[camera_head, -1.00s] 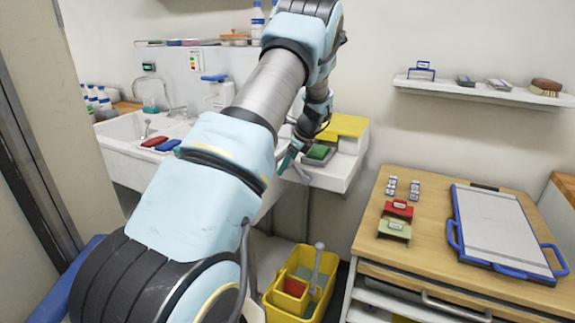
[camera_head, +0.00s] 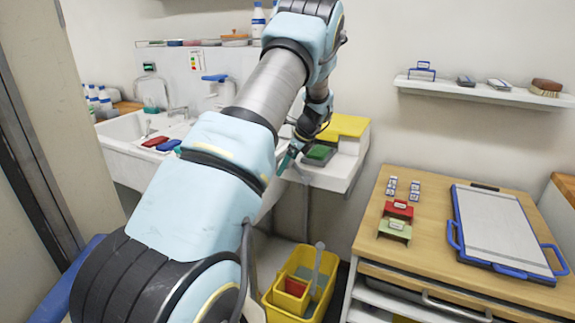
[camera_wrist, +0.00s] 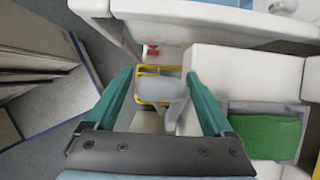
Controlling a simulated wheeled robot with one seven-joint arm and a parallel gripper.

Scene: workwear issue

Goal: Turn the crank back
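In the wrist view a grey rounded handle (camera_wrist: 162,91) with a short stem lies between my fingers; it appears to be the crank. My gripper (camera_wrist: 160,72) is open, with one teal finger on each side of the handle and narrow gaps visible. Whether either fingertip touches it I cannot tell. In the head view my gripper (camera_head: 287,161) is at the front edge of the sink counter, left of a green pad (camera_head: 320,152). The crank's mount is hidden there by my arm.
A yellow bucket (camera_head: 274,297) with a red insert and a grey upright lever stands on the floor below. The green pad's grey tray (camera_wrist: 293,112) is close to my right finger. A wooden-topped cabinet (camera_head: 430,220) stands at right, with a wall shelf (camera_head: 480,92) above.

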